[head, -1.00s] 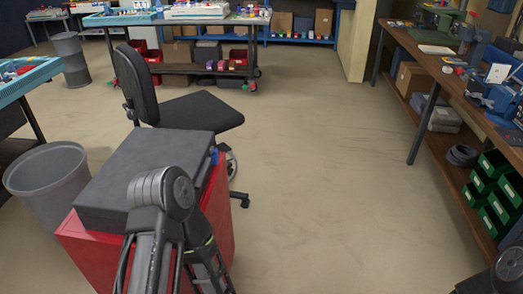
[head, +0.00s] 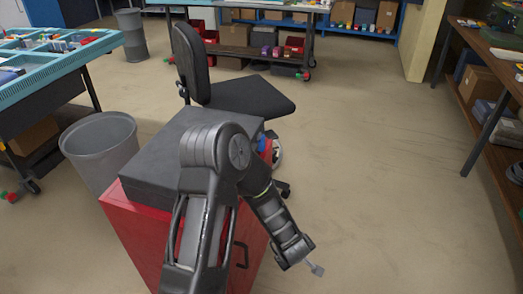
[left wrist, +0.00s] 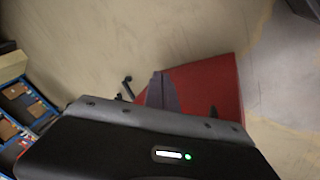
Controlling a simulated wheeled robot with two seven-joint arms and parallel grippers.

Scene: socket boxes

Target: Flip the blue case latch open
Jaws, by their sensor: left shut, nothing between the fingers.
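The dark grey case (head: 150,165) lies flat and closed on a red cabinet (head: 150,225) in the head view. A small blue latch (head: 262,143) shows at its right side, partly hidden behind my left arm, with a bit of red beside it. I cannot make out the latch's exact position. My left gripper (head: 316,269) is shut and empty, to the right of the cabinet and below the latch in the picture, apart from the case. In the left wrist view its closed fingers (left wrist: 161,90) show in front of the red cabinet (left wrist: 212,82). My right gripper is out of view.
A black office chair (head: 250,97) stands just behind the case. A grey bin (head: 100,150) stands left of the cabinet, near a blue-topped table (head: 50,75). Open floor (head: 380,170) lies to the right, up to a wooden workbench (head: 490,40).

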